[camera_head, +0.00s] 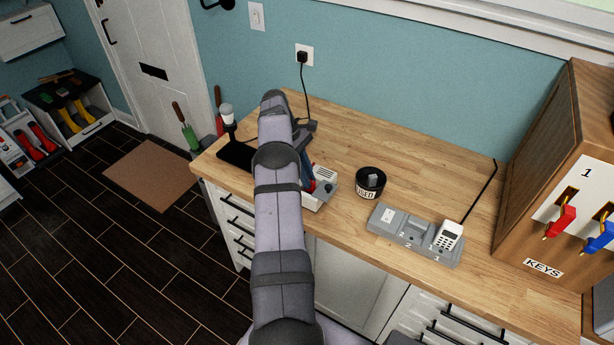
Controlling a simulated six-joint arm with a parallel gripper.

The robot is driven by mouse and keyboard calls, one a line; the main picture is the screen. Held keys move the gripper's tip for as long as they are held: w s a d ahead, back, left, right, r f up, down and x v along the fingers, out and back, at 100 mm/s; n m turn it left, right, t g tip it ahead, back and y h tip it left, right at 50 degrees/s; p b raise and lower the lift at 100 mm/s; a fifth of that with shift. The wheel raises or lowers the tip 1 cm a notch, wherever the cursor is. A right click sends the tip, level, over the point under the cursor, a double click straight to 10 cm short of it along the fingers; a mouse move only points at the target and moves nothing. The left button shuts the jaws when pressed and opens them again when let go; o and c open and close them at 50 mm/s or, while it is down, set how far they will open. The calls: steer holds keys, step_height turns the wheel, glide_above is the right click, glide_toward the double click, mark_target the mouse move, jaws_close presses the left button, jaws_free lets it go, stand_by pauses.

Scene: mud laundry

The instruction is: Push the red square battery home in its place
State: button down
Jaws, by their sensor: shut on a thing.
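My arm reaches over the wooden counter and hides much of my gripper (307,160), which points down just right of the forearm. It is shut, apparently on the red square battery (311,186), of which only a small red patch shows. The patch is at the left part of a small grey-white device (321,196) near the counter's front edge. My arm covers the device's left side. I cannot tell how deep the battery sits or whether it is level.
A black cup labelled USED (370,190) holds a grey block, right of the device. A grey dock (400,229) with a white handset (448,235) stands further right. A wooden key cabinet (535,180) bounds the right. A lamp (228,125) stands left; the counter behind the cup is clear.

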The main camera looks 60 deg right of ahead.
steer(key=shift+f+b, duration=0.9)
steer(key=shift+f, duration=0.4)
stand_by(3.3)
steer(key=c, duration=1.7)
jaws_free()
steer(key=c, duration=0.4)
steer(key=shift+r+p, duration=2.7)
steer(key=shift+r, duration=1.3)
